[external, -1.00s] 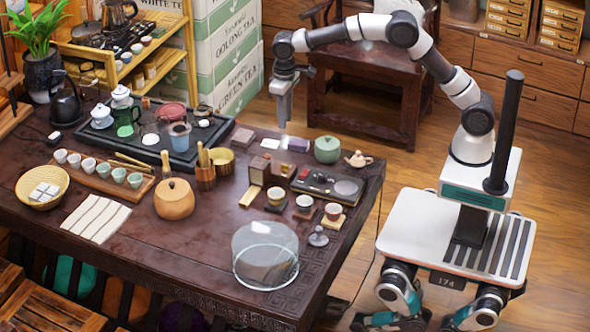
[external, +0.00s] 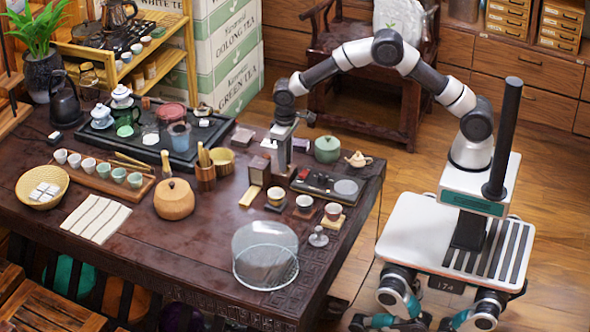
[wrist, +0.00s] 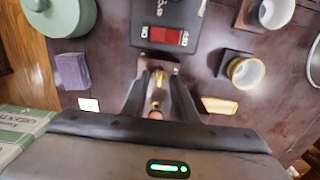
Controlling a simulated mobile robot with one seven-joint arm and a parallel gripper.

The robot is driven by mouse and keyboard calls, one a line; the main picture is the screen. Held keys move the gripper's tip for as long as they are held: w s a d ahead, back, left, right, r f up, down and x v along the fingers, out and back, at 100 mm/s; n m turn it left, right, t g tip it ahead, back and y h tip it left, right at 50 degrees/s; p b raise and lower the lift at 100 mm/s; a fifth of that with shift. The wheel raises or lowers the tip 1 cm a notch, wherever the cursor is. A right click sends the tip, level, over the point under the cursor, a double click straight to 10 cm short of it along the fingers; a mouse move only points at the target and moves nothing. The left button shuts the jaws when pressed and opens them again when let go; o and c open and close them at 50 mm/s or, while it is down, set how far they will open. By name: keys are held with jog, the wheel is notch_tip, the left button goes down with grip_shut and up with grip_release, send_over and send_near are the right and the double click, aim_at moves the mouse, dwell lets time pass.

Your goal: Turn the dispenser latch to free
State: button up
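My gripper (external: 283,168) points straight down over the right part of the dark table, low among small tea items. In the wrist view my gripper (wrist: 157,88) has its two dark fingers apart, one on each side of a small brass piece (wrist: 158,77), which may be the latch. I cannot tell whether the fingers touch it. A dark device with a red window (wrist: 168,36) and small white labels lies just beyond the fingertips; it also shows in the external view (external: 325,184). The latch cannot be made out in the external view.
A green lidded jar (external: 327,149) and a purple block (wrist: 72,70) stand close by. Cups on small stands (external: 305,204) are near the front. A clear dome (external: 265,255) stands at the table's front edge. A wooden block (external: 259,170) is left of my gripper.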

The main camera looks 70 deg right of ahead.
jog(key=shift+f, duration=0.4)
grip_shut()
jog(key=shift+n, duration=0.7)
grip_release()
jog(key=shift+r, duration=0.15)
notch_tip(320, 180, up, 17)
jog(key=p, duration=0.2)
jog(key=shift+p, duration=0.3)
jog(key=shift+r, duration=0.1)
